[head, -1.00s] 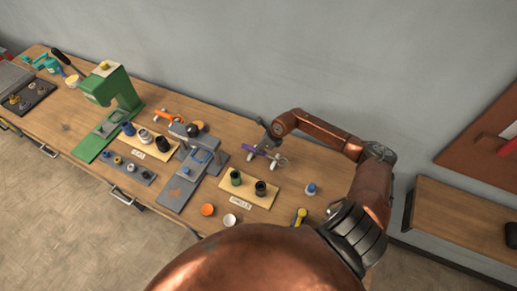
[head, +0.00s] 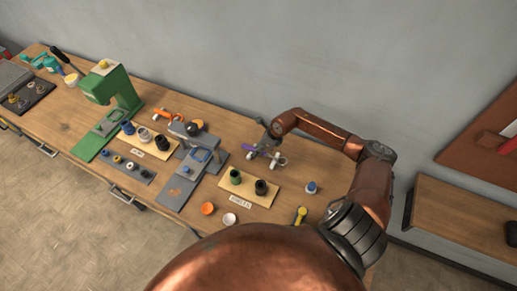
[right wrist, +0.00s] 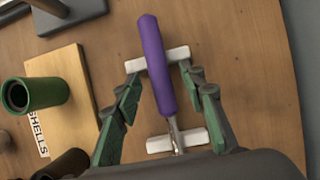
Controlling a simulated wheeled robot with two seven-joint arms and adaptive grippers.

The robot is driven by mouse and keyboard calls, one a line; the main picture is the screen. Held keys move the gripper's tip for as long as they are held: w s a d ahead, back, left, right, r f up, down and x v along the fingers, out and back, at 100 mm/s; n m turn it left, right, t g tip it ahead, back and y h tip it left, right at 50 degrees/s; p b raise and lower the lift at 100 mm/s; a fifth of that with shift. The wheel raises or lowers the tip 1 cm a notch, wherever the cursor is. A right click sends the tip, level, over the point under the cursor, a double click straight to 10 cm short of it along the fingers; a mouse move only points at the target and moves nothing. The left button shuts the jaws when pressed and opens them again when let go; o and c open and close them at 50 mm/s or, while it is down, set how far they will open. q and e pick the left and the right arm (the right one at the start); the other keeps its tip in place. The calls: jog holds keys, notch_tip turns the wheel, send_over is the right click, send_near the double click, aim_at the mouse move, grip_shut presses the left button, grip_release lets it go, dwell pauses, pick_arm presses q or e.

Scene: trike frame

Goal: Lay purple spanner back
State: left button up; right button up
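The purple spanner (right wrist: 156,65) lies across two white rest blocks, with its handle over the far block (right wrist: 177,56) and its metal shaft over the near block (right wrist: 160,143). The spanner also shows small in the head view (head: 267,150), near the back of the bench. My right gripper (right wrist: 159,78) is around the spanner, one green finger on each side. Gaps show between the fingers and the handle, so it looks open. The spanner's metal head is partly hidden by the gripper's body. My left gripper is not in view.
A board labelled SHELLS (head: 248,197) with a green cup (head: 235,176) and a dark cup (head: 261,187) stands just in front. A blue-capped piece (head: 311,187) is to the right. A grey stand (head: 178,185) is to the left. The wall is behind.

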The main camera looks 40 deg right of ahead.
jog(key=v, duration=1.2)
jog(key=shift+s+f, duration=0.1)
dwell(0.4)
